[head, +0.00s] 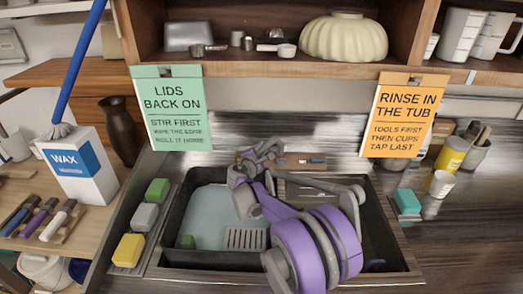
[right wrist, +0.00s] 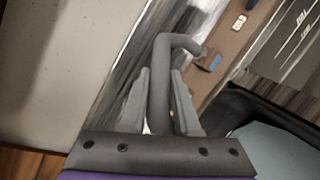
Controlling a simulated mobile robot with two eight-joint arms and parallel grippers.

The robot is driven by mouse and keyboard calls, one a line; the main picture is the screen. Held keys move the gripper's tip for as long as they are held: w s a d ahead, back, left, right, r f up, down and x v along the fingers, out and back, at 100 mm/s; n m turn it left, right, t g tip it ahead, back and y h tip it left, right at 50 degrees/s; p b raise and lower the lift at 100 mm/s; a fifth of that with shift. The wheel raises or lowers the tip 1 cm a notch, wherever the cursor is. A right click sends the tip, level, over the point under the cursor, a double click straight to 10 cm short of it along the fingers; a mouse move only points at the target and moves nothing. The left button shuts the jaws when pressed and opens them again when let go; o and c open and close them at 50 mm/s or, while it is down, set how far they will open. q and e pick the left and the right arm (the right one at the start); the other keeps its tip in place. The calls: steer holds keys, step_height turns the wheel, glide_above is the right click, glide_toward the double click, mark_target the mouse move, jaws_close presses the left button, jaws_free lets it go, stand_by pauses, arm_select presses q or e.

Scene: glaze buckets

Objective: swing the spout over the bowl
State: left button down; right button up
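A grey bent spout (right wrist: 164,82) shows in the right wrist view, rising between the fingers and hooking to the right at its top. My right gripper (right wrist: 160,100) has a finger close against each side of its pipe and appears shut on it. In the head view my right gripper (head: 262,152) is at the back of the sink, and the arm hides much of the spout. The sink bowl (head: 203,205) is pale blue-grey inside a dark rim, in front of the gripper; its edge shows in the right wrist view (right wrist: 272,140). My left gripper is out of view.
A green sponge (head: 157,190), a grey block (head: 145,217) and a yellow sponge (head: 128,250) lie left of the sink. Two signs hang behind, green (head: 172,112) and orange (head: 405,118). A wooden strip (head: 290,163) lies behind the sink.

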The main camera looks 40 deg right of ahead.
jaws_close()
stand_by(0.9)
